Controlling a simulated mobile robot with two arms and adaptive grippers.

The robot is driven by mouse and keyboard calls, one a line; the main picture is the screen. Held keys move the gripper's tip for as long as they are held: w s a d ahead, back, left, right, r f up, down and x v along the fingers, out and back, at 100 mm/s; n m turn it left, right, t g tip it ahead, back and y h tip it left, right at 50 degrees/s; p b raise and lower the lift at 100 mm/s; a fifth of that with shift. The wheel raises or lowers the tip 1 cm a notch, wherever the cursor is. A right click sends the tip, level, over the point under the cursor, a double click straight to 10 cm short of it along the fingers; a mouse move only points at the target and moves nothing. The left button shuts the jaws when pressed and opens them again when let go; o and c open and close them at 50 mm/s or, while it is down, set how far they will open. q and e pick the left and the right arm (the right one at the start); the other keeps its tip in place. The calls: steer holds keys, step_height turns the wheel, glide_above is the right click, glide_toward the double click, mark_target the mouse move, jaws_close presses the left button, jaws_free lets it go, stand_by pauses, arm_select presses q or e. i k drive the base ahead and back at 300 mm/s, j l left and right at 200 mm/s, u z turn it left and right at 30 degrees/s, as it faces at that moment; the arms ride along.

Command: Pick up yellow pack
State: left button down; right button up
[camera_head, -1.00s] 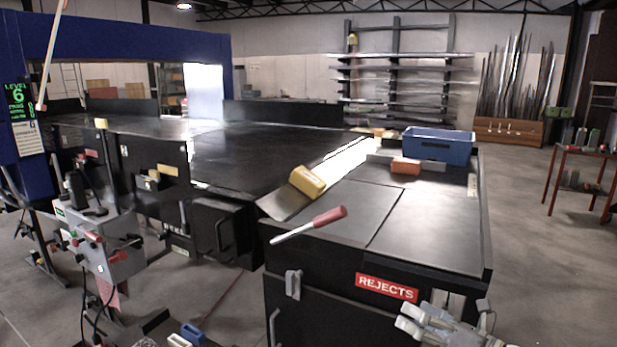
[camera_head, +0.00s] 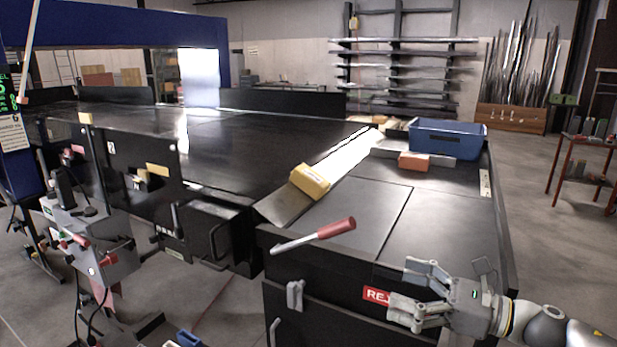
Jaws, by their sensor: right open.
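The yellow pack (camera_head: 310,181) lies tilted on the lower part of the shiny metal chute (camera_head: 338,162), beside the rejects table. My right gripper (camera_head: 398,291) comes in from the lower right. It is open and empty, with its fingers pointing left, in front of the rejects table's front face. It is apart from the pack, to its lower right, and partly covers the red REJECTS sign (camera_head: 376,295). My left gripper is not in view.
A blue bin (camera_head: 447,138) and an orange block (camera_head: 412,161) stand at the back of the rejects table (camera_head: 440,224).

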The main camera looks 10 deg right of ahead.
mark_target(307, 179)
steer(key=i, duration=1.65)
